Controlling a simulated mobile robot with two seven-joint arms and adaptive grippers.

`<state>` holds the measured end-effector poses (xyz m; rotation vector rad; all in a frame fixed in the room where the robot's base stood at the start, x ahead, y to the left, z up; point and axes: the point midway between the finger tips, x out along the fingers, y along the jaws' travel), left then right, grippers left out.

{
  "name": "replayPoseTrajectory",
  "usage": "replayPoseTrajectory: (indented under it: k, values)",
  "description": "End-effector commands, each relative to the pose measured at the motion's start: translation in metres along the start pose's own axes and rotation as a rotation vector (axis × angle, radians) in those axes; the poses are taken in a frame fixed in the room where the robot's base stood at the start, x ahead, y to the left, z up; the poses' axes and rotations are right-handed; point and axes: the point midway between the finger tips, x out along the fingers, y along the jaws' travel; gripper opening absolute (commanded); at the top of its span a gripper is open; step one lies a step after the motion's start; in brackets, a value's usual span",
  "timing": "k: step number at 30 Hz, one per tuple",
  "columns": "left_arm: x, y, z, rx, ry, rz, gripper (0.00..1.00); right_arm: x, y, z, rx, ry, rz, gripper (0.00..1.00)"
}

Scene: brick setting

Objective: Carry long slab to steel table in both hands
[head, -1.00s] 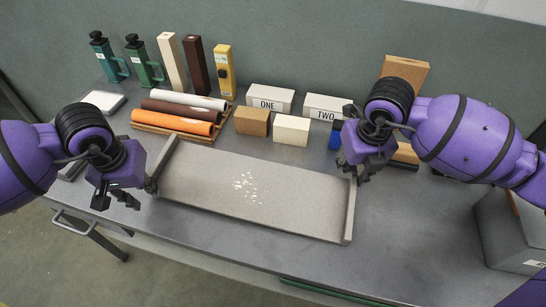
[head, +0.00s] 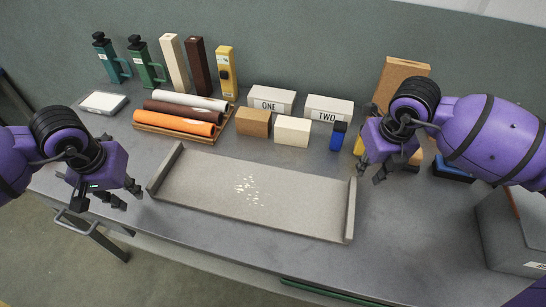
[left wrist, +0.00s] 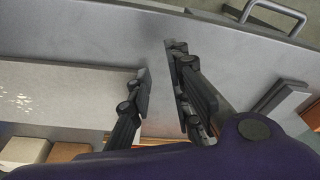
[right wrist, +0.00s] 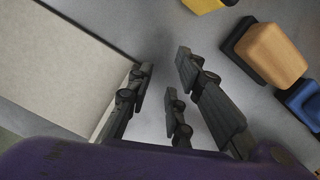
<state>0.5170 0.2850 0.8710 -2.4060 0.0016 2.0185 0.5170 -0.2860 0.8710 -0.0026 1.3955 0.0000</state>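The long slab (head: 215,190) is a pale grey, shallow piece with a raised lip at each end and white flecks in its middle. It lies flat on the steel table (head: 410,225). My left gripper (head: 112,197) is open and empty, just left of the slab's left lip. In the left wrist view the slab (left wrist: 65,85) is beside the open fingers (left wrist: 160,85), not between them. My right gripper (head: 373,172) is open and empty, just right of the slab's right lip. In the right wrist view the slab (right wrist: 55,60) is left of the fingers (right wrist: 162,75).
Behind the slab are a rack of rolls (head: 180,127), a tan block (head: 253,122), a cream block (head: 292,130) and blocks marked ONE (head: 271,98) and TWO (head: 328,107). A grey bin (head: 505,240) stands at right. The table right of the slab has bare room.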

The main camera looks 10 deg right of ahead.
Motion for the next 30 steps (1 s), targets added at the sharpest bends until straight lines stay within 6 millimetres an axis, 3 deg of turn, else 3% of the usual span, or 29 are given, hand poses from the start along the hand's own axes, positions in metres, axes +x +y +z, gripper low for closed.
replayPoseTrajectory:
  k: [11,24,30]
  values:
    - [-0.004,-0.001,0.000,0.000,0.001,-0.002,0.19,0.001,0.000,-0.001,0.000,0.002,0.001,0.23]
    - [-0.066,0.000,0.000,-0.001,0.002,-0.001,0.19,0.001,0.001,-0.001,0.000,0.002,0.001,0.23]
    - [-0.079,-0.001,0.000,-0.001,-0.001,-0.001,0.19,-0.001,0.000,0.000,0.000,0.001,0.001,0.23]
